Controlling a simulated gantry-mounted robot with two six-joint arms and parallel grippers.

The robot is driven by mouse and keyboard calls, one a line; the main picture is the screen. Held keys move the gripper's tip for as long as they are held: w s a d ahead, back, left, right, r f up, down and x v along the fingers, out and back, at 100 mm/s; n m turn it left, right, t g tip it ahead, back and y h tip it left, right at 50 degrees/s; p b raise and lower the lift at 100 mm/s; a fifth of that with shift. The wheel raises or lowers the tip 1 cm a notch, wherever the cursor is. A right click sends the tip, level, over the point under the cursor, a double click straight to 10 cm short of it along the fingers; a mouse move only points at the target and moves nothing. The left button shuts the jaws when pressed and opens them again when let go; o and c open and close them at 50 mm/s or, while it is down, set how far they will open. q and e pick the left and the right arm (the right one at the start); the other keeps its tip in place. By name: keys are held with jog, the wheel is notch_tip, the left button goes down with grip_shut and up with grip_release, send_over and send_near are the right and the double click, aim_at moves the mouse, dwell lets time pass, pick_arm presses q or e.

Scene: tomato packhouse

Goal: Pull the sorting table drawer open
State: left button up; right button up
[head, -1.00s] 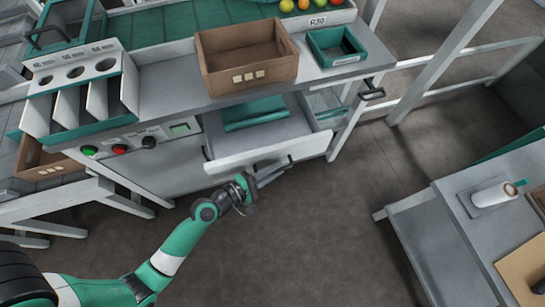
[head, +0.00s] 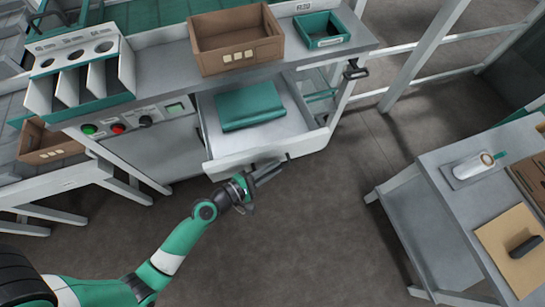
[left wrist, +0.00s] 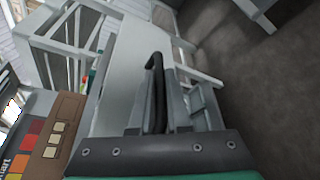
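The sorting table drawer (head: 226,162) is pulled well out from under the grey worktop (head: 170,68) in the head view. A folded green cloth-like item (head: 248,106) lies inside it. My left gripper (head: 270,168) is at the outer face of the drawer front. In the left wrist view, the black drawer handle (left wrist: 156,85) stands between the grey fingers of my left gripper (left wrist: 160,112), which appear shut on it. The handle is mostly hidden by the fingers in the head view. My right gripper is not in view.
A brown crate (head: 202,48) and a green tray (head: 330,41) stand on the worktop above the drawer. Green and red buttons (head: 104,129) are left of the drawer. Another grey table (head: 440,190) stands at right. The floor between is clear.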

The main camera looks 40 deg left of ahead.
pick_arm(q)
jog(key=o, duration=0.4)
jog(key=shift+o, duration=0.2)
jog(key=v, duration=1.1)
jog(key=shift+s, duration=0.35)
jog(key=shift+r, duration=0.1)
